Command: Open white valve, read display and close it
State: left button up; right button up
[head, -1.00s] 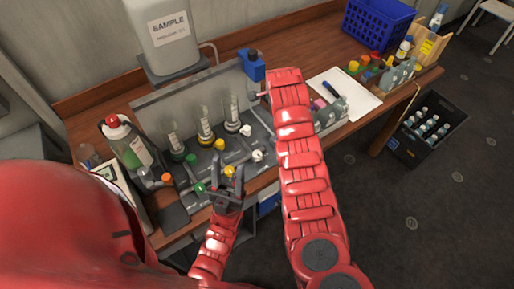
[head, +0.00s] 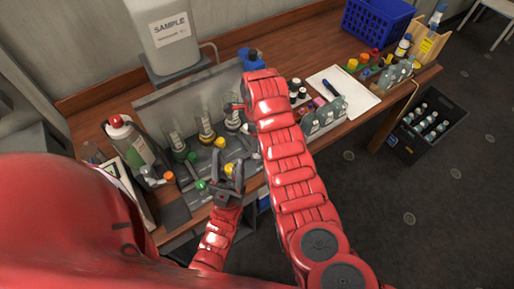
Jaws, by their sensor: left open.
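The bench rig (head: 170,105) has glass flasks and rows of coloured knobs. A white valve knob (head: 246,128) shows just left of my right arm; the rig right of it is hidden behind that arm. Yellow knobs (head: 219,142) and a green knob (head: 200,185) are to its left. My left gripper (head: 228,178) is open and empty, fingers pointing up over the front of the rig, near the lower yellow knob. I cannot make out a readable display.
A white SAMPLE container (head: 168,35) stands behind the rig, a red-capped bottle (head: 128,138) at its left. Paper with a pen (head: 340,92), small bottles (head: 325,115) and a blue crate (head: 378,25) are on the right. A black crate (head: 428,128) stands on the floor.

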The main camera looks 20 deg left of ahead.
jog(key=shift+f, duration=3.55)
grip_shut()
